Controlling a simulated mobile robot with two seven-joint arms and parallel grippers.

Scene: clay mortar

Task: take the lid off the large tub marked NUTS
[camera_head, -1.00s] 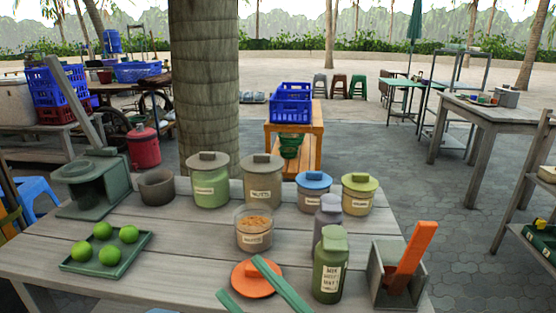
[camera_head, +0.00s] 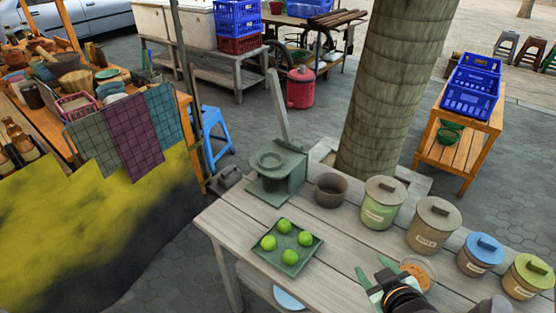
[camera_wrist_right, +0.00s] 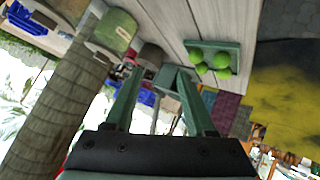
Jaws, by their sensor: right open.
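The large tub marked NUTS (camera_head: 428,238) stands on the grey plank table, right of centre in the head view. It is grey-brown, with a matching lid (camera_head: 437,209) seated on top and a block handle. My right gripper (camera_head: 374,274) is at the bottom of the head view, left of and nearer than the NUTS tub and apart from it. Its green fingers are spread and empty; they also show in the right wrist view (camera_wrist_right: 160,78). My left gripper is not in view.
An open jar (camera_head: 430,272) is close to my right gripper. A bowl (camera_head: 329,198) and a lime tray (camera_head: 276,265) are further left.

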